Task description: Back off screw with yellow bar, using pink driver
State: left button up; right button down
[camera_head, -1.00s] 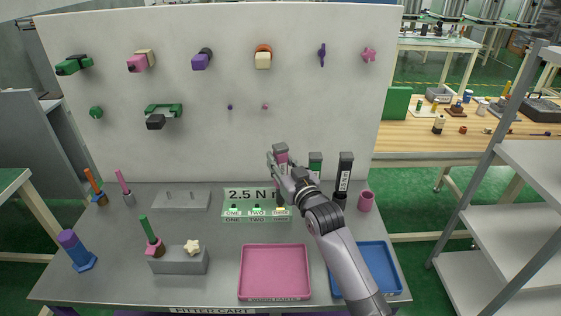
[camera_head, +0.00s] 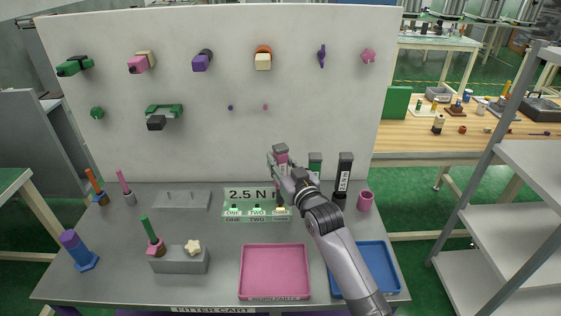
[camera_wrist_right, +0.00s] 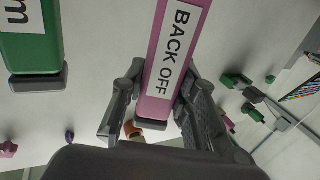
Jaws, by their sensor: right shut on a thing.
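My right gripper (camera_head: 281,169) is shut on a pink driver (camera_head: 281,156) with a dark end cap. In the right wrist view, the driver (camera_wrist_right: 172,60) sits between the fingers and its white label reads "BACK OFF". My right gripper and the driver are above the right end of the green block (camera_head: 245,215) marked "2.5 N", with spots ONE, TWO and THREE. A small yellowish piece (camera_head: 280,210) shows at THREE, partly hidden by my arm. Whether the driver's tip touches anything is hidden. My left gripper is out of view.
A green driver (camera_head: 315,162) and a black driver (camera_head: 345,172) stand just right of my gripper. A pink cup (camera_head: 365,202) is beyond them. A pink tray (camera_head: 275,272) and a blue tray (camera_head: 385,270) lie in front. The white board (camera_head: 220,140) rises behind.

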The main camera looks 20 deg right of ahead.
aim_at(283, 152)
jog(key=shift+f+b, duration=0.55)
jog(key=shift+f, duration=0.35)
dwell(0.8)
jog(key=shift+s+f, duration=0.1)
jog(key=shift+f, duration=0.2)
dwell(0.3)
jog(key=shift+p, duration=0.35)
dwell(0.3)
jog(key=shift+r+p, duration=0.45)
jog(key=shift+p, duration=0.35)
dwell(0.7)
notch_tip(283, 152, up, 6)
jog(key=p, duration=0.5)
jog(key=shift+f, duration=0.15)
dwell(0.4)
